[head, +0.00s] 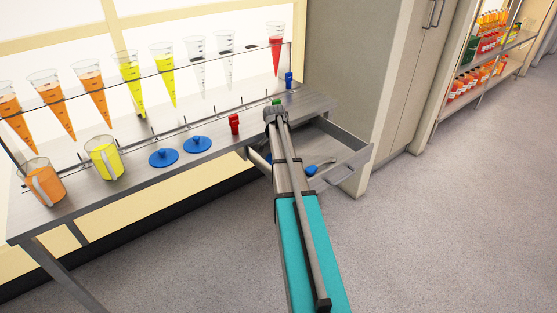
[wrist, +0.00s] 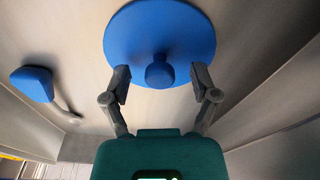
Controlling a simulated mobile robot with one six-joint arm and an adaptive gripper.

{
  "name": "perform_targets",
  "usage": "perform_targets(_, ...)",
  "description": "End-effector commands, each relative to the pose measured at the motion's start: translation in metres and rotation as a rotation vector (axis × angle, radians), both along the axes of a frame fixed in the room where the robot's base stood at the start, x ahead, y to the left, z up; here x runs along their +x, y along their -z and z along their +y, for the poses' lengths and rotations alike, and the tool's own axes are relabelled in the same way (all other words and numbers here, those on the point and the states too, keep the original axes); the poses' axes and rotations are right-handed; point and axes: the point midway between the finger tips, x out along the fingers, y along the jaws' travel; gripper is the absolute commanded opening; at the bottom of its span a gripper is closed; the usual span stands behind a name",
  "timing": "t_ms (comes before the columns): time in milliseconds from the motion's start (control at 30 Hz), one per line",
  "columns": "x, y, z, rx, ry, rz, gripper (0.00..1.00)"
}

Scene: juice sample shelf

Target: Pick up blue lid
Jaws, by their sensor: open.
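In the wrist view a round blue lid (wrist: 160,30) with a small round knob (wrist: 159,72) lies flat on the metal floor of a drawer. My gripper (wrist: 161,76) is open and empty, one finger on each side of the knob and apart from it. In the head view my arm hides the gripper and this lid in the open drawer (head: 347,160). Two more blue lids with knobs lie on the bench, a left one (head: 163,158) and a right one (head: 197,145).
A blue-headed utensil (wrist: 32,84) lies left of the lid. Drawer walls rise on both sides. On the bench (head: 130,190) stand an orange jug (head: 43,183), a yellow jug (head: 103,158) and a red item (head: 235,123), below a row of cone-shaped vessels. A cabinet (head: 365,80) stands beside it.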

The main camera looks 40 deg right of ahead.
Motion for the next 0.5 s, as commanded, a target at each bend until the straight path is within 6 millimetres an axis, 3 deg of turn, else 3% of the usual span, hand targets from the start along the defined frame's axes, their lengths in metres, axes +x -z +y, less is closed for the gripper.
perform_targets(233, 0.0000, 0.0000, 0.0000, 0.000, 0.000, 0.000, 0.75)
perform_targets(500, 0.0000, 0.0000, 0.0000, 0.000, 0.000, 0.000, 0.25)
